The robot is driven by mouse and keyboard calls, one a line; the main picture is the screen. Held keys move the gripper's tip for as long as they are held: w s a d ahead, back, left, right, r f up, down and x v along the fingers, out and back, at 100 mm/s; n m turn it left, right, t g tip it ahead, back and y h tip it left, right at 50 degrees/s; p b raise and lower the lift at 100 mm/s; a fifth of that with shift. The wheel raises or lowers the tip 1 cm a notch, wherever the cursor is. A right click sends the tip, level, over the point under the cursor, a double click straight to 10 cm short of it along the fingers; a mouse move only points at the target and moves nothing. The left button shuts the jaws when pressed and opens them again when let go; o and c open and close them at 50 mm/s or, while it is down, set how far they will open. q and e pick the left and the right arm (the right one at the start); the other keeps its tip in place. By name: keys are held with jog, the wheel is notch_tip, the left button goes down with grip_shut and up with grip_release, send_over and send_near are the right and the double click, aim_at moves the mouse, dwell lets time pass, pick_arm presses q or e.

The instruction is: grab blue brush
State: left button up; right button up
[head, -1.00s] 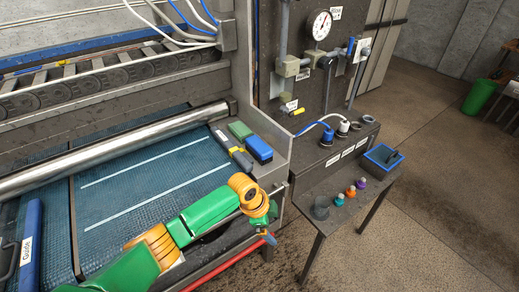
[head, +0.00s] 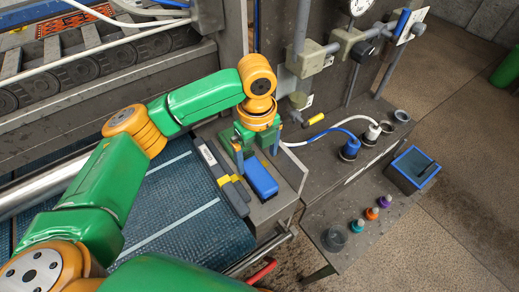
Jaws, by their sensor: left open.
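The blue brush (head: 261,180) is a blue block lying on the grey ledge at the right end of the machine. My left gripper (head: 257,153) points down just behind the brush, at its far end. Its fingers are apart, and nothing shows held between them. I cannot tell whether the fingertips touch the brush. A green block that lay beside the brush is now hidden by the gripper. My right gripper is not in view.
Pipes and hoses (head: 327,131) rise behind and right. A red bar (head: 262,271) is in front.

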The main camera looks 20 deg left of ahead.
aim_at(258, 176)
pick_arm(q)
jog(key=shift+f, duration=0.3)
jog(key=f, duration=0.1)
jog(key=s+f+p, duration=0.1)
jog(key=s+d+f, duration=0.1)
jog(key=shift+f+p, duration=0.4)
jog(key=shift+w+a+f, duration=0.1)
jog(key=shift+w+f, duration=0.1)
jog(key=shift+f, duration=0.85)
jog(key=shift+w+f, duration=0.1)
jog(key=shift+w, duration=0.05)
jog(key=c, duration=1)
grip_shut()
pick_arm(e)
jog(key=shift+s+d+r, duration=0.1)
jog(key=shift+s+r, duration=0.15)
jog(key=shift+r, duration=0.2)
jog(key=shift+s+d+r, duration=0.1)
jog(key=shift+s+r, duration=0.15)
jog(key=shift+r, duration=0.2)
